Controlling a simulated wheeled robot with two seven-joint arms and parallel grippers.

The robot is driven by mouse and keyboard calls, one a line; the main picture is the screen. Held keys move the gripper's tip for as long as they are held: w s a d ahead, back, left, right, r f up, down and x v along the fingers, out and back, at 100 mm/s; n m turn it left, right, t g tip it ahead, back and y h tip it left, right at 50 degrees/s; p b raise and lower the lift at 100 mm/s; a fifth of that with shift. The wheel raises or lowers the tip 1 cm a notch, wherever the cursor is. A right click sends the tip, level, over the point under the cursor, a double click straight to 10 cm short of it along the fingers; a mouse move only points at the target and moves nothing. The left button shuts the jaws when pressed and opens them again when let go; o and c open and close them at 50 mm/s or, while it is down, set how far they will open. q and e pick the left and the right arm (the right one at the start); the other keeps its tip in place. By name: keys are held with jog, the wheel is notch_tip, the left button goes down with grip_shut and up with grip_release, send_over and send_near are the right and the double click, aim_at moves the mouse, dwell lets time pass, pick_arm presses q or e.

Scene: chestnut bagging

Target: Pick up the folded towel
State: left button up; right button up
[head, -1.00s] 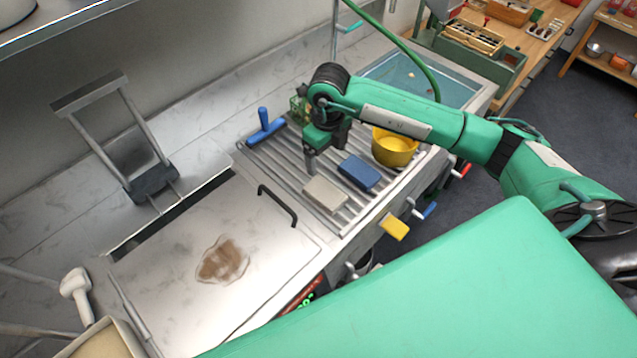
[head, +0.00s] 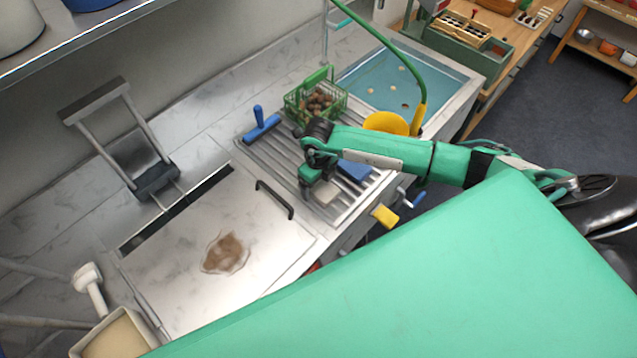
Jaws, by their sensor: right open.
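A pale grey-beige flat pad that looks like the folded towel (head: 326,194) lies on the ribbed metal drainboard (head: 348,211). My right gripper (head: 308,192) is open and points down just over its left end. Part of the towel's upper side is hidden by the gripper, and I cannot tell if the fingers touch it. A blue folded pad (head: 355,171) lies just right of it, partly behind my right arm. My left gripper is not in view.
A blue-handled squeegee (head: 261,126), a green basket of chestnuts (head: 315,100) and a yellow bowl (head: 386,123) stand around the drainboard. A black-handled metal plate (head: 195,260) with a brown stain lies left. A water basin (head: 400,85) is behind.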

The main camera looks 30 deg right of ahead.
aim_at(319, 185)
jog(key=shift+f, duration=0.25)
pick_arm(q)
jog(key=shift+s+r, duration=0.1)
pick_arm(e)
jog(key=c, duration=1.1)
jog(key=shift+o, duration=0.2)
jog(key=shift+r, duration=0.15)
